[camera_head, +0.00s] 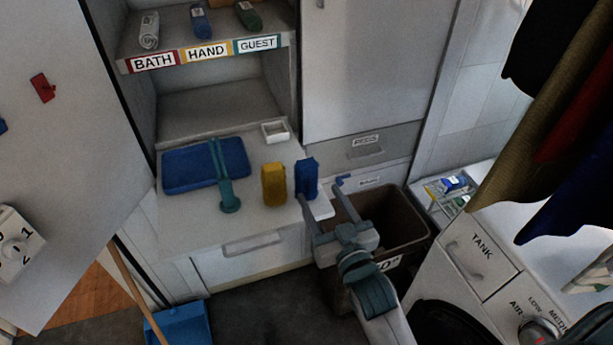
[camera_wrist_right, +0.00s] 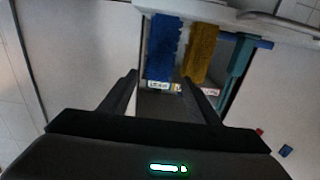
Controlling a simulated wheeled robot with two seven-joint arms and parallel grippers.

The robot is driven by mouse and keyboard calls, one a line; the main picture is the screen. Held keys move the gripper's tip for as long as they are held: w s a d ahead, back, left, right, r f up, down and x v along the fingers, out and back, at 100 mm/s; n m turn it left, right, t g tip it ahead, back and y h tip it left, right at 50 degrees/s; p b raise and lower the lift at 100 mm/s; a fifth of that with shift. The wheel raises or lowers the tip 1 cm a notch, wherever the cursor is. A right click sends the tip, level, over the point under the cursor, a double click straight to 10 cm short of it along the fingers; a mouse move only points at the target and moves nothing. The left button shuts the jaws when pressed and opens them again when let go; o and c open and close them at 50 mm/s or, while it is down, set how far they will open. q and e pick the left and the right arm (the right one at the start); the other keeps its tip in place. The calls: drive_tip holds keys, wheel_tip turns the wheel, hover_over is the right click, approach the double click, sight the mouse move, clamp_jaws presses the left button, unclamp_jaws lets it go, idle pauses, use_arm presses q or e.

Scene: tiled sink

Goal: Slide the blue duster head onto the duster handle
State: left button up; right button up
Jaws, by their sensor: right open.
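The blue duster head (camera_head: 307,178) stands upright near the right end of the white counter. A yellow duster head (camera_head: 273,185) stands just left of it. A teal handle (camera_head: 222,178), which looks like the duster handle, stretches across a blue tray to a round teal end at the counter front. My right gripper (camera_head: 320,191) is open and empty, in front of and right of the blue head. In the right wrist view, the blue head (camera_wrist_right: 163,48) is beyond the open fingers (camera_wrist_right: 160,78), with the yellow head and teal handle to its right. My left gripper is out of view.
The blue tray (camera_head: 178,176) lies on the counter's left, with a small white dish (camera_head: 275,131) behind. A brown bin (camera_head: 408,218) stands right of the counter, under my right gripper. Labelled shelves (camera_head: 207,52) rise behind. A washing machine (camera_head: 470,275) is at right.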

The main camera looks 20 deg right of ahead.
sight(308, 176)
drive_tip(key=w+p, duration=0.1)
drive_tip(key=w, duration=0.4)
drive_tip(key=shift+a, duration=0.15)
drive_tip(key=shift+w+p, duration=0.35)
drive_tip(key=shift+w, duration=0.1)
drive_tip(key=shift+w+a+f+p, duration=0.15)
drive_tip(key=shift+w+p, duration=0.65)
drive_tip(key=shift+w, duration=1.4)
drive_tip(key=c, duration=1.1)
drive_tip(key=shift+c, duration=0.2)
